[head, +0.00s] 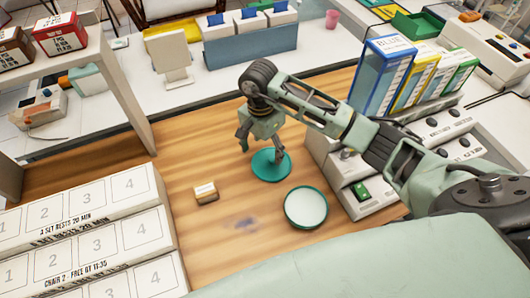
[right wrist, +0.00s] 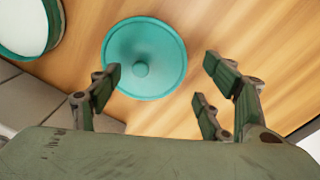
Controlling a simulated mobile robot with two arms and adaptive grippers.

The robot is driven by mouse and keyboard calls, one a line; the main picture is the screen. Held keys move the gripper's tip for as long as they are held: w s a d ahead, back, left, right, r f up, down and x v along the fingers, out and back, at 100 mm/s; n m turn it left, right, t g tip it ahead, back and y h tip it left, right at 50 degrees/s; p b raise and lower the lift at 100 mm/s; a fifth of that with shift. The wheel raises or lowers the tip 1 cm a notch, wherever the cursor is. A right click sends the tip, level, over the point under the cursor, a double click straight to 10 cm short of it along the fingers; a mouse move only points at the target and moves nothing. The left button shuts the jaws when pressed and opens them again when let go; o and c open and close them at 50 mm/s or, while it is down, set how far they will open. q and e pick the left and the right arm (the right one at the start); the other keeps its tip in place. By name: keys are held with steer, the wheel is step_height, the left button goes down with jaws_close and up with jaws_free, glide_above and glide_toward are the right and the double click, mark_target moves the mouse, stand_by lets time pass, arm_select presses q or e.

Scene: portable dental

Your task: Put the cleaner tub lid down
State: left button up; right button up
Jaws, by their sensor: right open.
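The cleaner tub lid (head: 271,166) is a round teal disc lying flat on the wooden table. In the right wrist view the lid (right wrist: 145,57) shows a small round knob at its middle. My right gripper (head: 261,150) is above the lid, with its fingers spread and nothing between them. In the right wrist view the right gripper (right wrist: 165,95) has its fingers apart below the lid in the picture, clear of the knob. The open tub (head: 306,207), teal with a pale inside, stands to the lower right of the lid. My left gripper is not in view.
A small tan block (head: 206,193) sits on the table left of the tub. Numbered white trays (head: 70,240) stand at the lower left. A grey unit (head: 350,185) and upright binders (head: 385,75) are at the right. Bare wood lies left of the lid.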

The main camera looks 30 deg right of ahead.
mark_target(263, 157)
step_height(263, 157, up, 10)
steer(key=b, duration=0.1)
steer(key=shift+w+a+b, duration=0.15)
steer(key=shift+w+b, duration=0.15)
steer(key=shift+b, duration=0.05)
steer(key=shift+f, duration=0.15)
